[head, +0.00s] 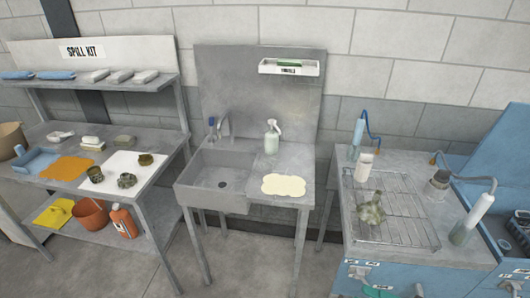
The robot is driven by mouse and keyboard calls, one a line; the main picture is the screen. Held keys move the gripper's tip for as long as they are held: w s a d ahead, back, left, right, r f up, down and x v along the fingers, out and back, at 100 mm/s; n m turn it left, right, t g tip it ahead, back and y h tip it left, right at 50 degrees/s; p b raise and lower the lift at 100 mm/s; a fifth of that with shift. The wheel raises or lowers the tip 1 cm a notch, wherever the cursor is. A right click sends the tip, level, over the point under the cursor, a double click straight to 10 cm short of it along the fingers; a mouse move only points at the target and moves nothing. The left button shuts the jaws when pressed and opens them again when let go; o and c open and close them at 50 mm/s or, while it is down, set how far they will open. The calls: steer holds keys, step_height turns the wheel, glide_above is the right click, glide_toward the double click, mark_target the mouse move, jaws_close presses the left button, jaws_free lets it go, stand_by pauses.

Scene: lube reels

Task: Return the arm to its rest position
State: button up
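My gripper and arm are not in the head view, so I cannot see their pose or whether the gripper holds anything. A grey sink (220,183) with a tap (224,127) stands in the middle against the wall. On its drainboard are a spray bottle (271,138) and a flat cream-coloured pad or puddle (284,185).
At left, a spill-kit bench (160,143) holds cloths, a white sheet (122,167) and several small parts. An orange bucket (91,214) is on its lower shelf. At right, a blue cabinet (390,275) carries a wire rack (405,228) and bottles. Floor shows in front.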

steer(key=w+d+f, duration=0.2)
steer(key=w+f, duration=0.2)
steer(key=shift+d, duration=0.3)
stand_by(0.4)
